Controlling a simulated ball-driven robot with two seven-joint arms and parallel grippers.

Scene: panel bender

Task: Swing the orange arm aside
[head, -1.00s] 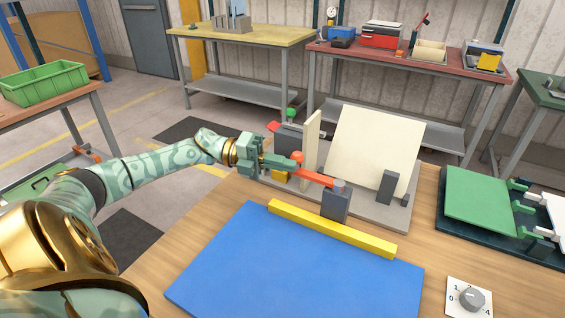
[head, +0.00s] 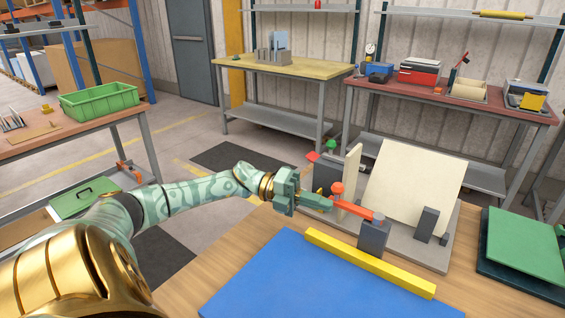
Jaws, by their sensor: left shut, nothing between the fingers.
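The orange arm (head: 356,209) is a flat bar on top of a dark grey post (head: 373,236). It points left and slightly back from the post. An orange-red round knob (head: 337,188) stands up at its free end. My left gripper (head: 328,204) is shut and empty. Its fingertips are at the free end of the orange arm, just left of the knob; I cannot tell whether they touch it. A large cream panel (head: 415,185) leans behind the orange arm, with a narrow cream strip (head: 351,176) to its left. My right gripper is not in view.
A yellow bar (head: 370,263) lies in front of the post along the edge of a blue mat (head: 300,283). A dark block (head: 427,224) stands on the grey base to the right. A green panel (head: 525,243) lies at the far right. Bare wood (head: 215,268) shows left of the mat.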

